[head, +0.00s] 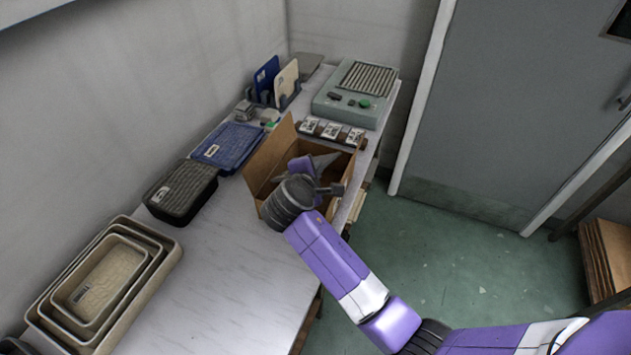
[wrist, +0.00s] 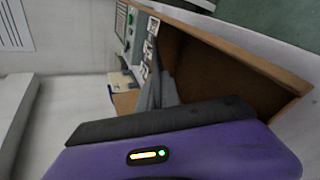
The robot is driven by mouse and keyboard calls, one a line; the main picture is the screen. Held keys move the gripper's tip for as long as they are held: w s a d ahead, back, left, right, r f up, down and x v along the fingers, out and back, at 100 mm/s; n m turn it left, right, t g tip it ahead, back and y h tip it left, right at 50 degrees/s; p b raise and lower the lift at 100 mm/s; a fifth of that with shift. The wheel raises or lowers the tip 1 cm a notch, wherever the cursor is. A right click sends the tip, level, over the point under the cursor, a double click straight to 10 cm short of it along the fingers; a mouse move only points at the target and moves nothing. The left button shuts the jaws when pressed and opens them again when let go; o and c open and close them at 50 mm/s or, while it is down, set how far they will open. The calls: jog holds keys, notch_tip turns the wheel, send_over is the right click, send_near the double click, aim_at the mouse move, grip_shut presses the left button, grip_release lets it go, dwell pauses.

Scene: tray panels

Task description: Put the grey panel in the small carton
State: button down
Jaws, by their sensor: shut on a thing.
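The small carton (head: 266,158) is an open brown cardboard box on the bench, with a flap raised on its left side. It also shows in the wrist view (wrist: 235,62), its dark inside to the right. My gripper (head: 316,172) is at the carton's opening and hides much of the inside. It is shut on the grey panel (head: 325,160), a thin flat piece whose corner shows beside the gripper, over the carton. In the wrist view the grey panel (wrist: 168,90) is seen nearly edge-on beside the carton wall. Whether it touches the carton bottom is hidden.
A green-grey device (head: 335,108) and a row of small labelled blocks (head: 330,131) stand behind the carton. A rack with blue and cream panels (head: 272,88), a blue tray (head: 226,146), a dark basket (head: 181,190) and nested beige trays (head: 105,285) line the wall. The front bench is clear.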

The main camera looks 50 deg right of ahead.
jog(key=shift+f, duration=2.6)
jog(key=shift+f, duration=0.1)
jog(key=c, duration=1.6)
grip_release()
jog(key=shift+o, duration=0.2)
